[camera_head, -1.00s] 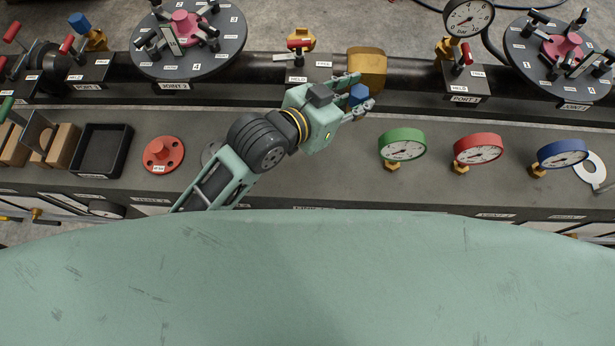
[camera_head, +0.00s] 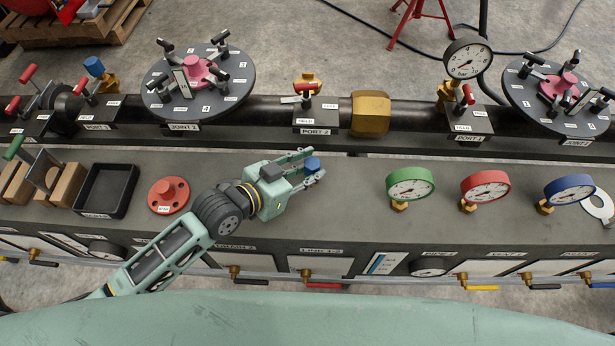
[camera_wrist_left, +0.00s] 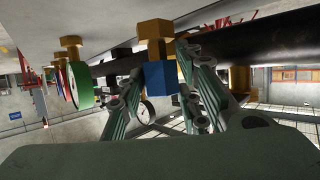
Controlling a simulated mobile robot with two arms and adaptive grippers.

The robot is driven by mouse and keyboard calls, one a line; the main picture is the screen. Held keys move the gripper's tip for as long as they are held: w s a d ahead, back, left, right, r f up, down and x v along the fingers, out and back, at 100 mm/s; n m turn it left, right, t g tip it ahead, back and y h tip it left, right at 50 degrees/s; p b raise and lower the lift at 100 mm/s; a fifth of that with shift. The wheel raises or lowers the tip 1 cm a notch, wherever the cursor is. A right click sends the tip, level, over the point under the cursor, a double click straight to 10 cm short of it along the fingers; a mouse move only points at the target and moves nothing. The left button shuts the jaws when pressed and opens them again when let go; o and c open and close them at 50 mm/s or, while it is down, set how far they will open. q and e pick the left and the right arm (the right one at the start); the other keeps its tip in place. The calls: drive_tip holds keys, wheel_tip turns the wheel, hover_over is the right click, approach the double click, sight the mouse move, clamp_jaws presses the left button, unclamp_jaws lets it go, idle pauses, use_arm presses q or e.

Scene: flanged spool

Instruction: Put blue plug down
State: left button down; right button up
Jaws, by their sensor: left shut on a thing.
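My left gripper (camera_head: 311,168) is over the grey bench, left of the green gauge, and shut on the blue plug (camera_head: 313,164). In the left wrist view the plug (camera_wrist_left: 160,77) is blue with a brass part (camera_wrist_left: 156,32), held between the fingers of the left gripper (camera_wrist_left: 160,88). I cannot tell from the head view whether the plug touches the bench top. My right gripper is not in view.
Green (camera_head: 410,186), red (camera_head: 485,188) and blue (camera_head: 568,189) gauges stand on the bench (camera_head: 350,220) to the right. A black tray (camera_head: 106,190) and a red flanged part (camera_head: 168,195) are at left. The dark pipe with port 2 (camera_head: 315,130) runs behind. Bench between gripper and green gauge is clear.

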use_arm(q)
drive_tip(key=shift+f, duration=1.85)
drive_tip(key=c, duration=1.3)
unclamp_jaws()
drive_tip(key=shift+f, duration=0.15)
drive_tip(key=shift+s+r, duration=0.15)
drive_tip(key=shift+r, duration=0.1)
drive_tip(key=v, duration=1.1)
drive_tip(key=shift+s+a+r, duration=0.15)
drive_tip(key=shift+s+a, duration=0.1)
drive_tip(key=shift+a, duration=0.05)
